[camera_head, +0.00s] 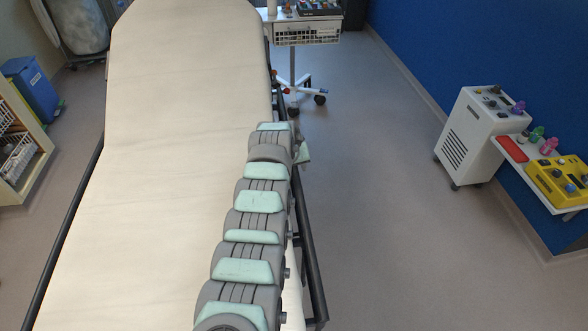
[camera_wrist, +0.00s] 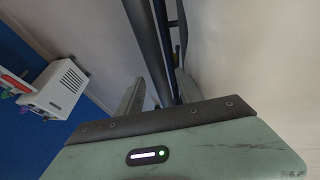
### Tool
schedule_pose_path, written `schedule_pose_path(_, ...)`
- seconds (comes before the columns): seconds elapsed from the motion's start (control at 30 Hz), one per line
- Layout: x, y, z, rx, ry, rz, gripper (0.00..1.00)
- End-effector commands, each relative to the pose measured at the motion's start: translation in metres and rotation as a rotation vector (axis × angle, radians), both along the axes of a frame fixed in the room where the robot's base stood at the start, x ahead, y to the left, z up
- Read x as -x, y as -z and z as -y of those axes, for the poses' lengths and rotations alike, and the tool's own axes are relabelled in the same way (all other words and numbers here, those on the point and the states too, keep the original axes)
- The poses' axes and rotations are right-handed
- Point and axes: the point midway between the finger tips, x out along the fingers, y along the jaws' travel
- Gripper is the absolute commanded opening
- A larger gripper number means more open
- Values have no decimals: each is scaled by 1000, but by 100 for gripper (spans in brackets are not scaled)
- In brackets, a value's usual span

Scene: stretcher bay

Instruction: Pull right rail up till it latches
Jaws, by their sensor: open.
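The stretcher (camera_head: 180,150) has a long cream mattress, with the right rail (camera_head: 312,250) as dark bars low along its right side. In the wrist view the rail (camera_wrist: 153,45) shows as dark parallel bars running down toward the space between my fingers. My gripper (camera_wrist: 160,92) is open, with one pale finger on each side of the bars. I cannot tell whether the fingers touch the rail or how deep it sits between them. In the head view my arm covers part of the rail, and only a bit of my gripper (camera_head: 303,153) shows past the mattress edge.
A wheeled cart (camera_head: 305,30) stands near the stretcher's far right. A white machine (camera_head: 478,135) and a shelf with a yellow box (camera_head: 560,182) are by the blue wall. The floor (camera_head: 385,200) right of the stretcher is clear. The left rail (camera_head: 62,235) lies along the other side.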

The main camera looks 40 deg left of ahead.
Motion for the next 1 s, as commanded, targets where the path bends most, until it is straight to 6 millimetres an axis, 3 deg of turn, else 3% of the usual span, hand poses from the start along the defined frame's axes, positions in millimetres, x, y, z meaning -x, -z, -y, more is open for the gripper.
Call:
schedule_pose_path(0.3,0,1,0,0,0,0,43)
schedule_pose_path(0.83,0,1,0,1,0,-1,1)
schedule_pose_path(1.0,0,1,0,1,0,-1,0)
